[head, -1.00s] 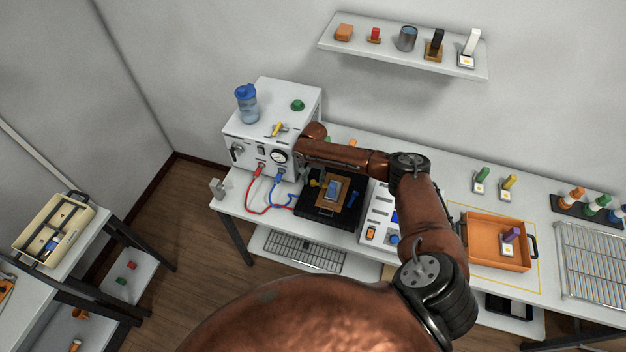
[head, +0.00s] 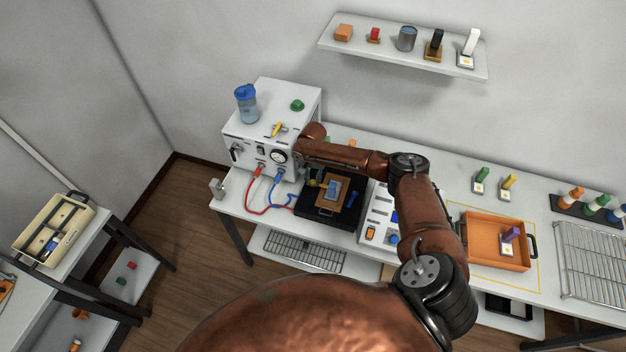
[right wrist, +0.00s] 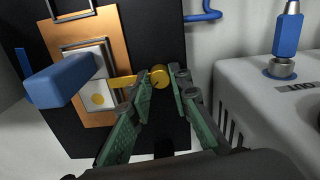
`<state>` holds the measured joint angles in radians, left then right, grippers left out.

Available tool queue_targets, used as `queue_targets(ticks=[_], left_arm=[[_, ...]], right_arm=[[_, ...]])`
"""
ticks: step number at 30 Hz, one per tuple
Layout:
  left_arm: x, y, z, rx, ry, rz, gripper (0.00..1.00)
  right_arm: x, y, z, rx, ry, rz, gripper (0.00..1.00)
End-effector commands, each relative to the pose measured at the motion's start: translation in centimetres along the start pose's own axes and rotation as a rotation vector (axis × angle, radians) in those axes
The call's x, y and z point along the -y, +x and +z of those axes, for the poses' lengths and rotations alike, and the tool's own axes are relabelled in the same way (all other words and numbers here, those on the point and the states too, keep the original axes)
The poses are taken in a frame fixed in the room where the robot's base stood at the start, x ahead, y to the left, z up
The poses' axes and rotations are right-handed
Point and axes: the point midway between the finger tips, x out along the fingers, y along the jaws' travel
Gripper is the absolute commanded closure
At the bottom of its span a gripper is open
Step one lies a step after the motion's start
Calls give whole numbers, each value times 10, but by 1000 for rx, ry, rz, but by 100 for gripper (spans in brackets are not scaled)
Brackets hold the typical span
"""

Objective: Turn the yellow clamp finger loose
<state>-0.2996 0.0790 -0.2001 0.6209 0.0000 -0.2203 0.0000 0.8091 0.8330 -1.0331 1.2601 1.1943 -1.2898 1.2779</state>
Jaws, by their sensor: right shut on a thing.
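The yellow clamp finger (right wrist: 124,81) shows in the right wrist view as a flat bar with a round knob at its right end. Its left tip reaches the edge of the white sample piece (right wrist: 98,97), which has a yellow dot and a blue handle (right wrist: 60,77). My right gripper (right wrist: 160,80) has its green fingers shut on the knob, one on each side. In the head view the clamp finger (head: 317,184) is small, at the left of the copper-coloured plate (head: 322,203). My left gripper is not in view.
The plate lies on a black stage (head: 313,211). A white instrument box (head: 245,135) with red and blue cables stands close by on the left. A control panel (head: 378,219) is on the right, and an orange tray (head: 483,257) stands farther right.

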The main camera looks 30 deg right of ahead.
Motion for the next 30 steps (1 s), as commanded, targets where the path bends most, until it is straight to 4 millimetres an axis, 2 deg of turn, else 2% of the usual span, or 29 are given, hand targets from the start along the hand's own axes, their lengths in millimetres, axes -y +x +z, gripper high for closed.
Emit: queue_targets(ticks=[11,30], left_arm=[[1,-19,-2,-1,0,0,60],[2,-40,-4,-2,0,-1,60]], right_arm=[[0,-2,1,3,-186,0,100],[0,0,1,2,-788,0,100]])
